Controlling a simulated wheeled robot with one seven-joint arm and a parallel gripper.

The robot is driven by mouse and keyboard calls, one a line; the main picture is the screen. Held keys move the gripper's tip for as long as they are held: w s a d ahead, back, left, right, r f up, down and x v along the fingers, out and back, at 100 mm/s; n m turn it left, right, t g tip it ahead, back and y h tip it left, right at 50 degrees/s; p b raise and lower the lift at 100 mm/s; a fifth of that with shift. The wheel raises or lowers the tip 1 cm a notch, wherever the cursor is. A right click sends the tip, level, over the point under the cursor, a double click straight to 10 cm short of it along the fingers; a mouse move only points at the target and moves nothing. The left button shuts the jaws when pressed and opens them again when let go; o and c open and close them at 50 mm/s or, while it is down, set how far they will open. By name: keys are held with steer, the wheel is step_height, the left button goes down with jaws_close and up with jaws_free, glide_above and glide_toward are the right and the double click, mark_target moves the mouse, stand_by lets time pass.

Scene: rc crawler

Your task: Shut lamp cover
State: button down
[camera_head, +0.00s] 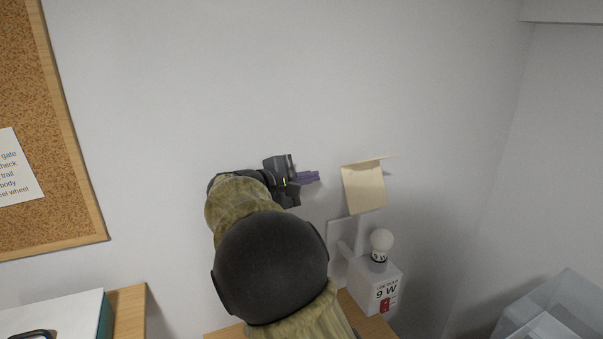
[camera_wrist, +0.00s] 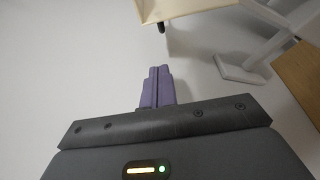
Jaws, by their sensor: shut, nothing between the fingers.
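The lamp cover appears to be the beige, open-sided shade (camera_head: 364,188) on the wall right of centre in the head view. Its top panel tilts outward, and a beige panel (camera_wrist: 180,8) shows at the top edge of the wrist view. A pale wall plate with an arm (camera_head: 340,240) sits below it; white bracket parts (camera_wrist: 240,70) show at right in the wrist view. My gripper (camera_head: 311,177) is left of the shade, apart from it, with its purple fingers shut and empty. The fingers (camera_wrist: 158,72) are together in the wrist view.
A white bulb (camera_head: 381,241) stands on a white box marked 9 W (camera_head: 375,287), on a wooden surface below the shade. A corkboard (camera_head: 60,190) hangs at left. A clear bin (camera_head: 555,305) is at lower right. The wall above is bare.

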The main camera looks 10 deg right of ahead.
steer(key=d+p, duration=0.2)
steer(key=d+r+p, duration=0.1)
steer(key=d+p, duration=0.1)
steer(key=d, duration=0.1)
steer(key=shift+d+p, duration=0.3)
steer(key=shift+d, duration=0.05)
steer(key=shift+s+a+b, duration=0.1)
steer(key=shift+a+b, duration=0.05)
steer(key=shift+b, duration=0.4)
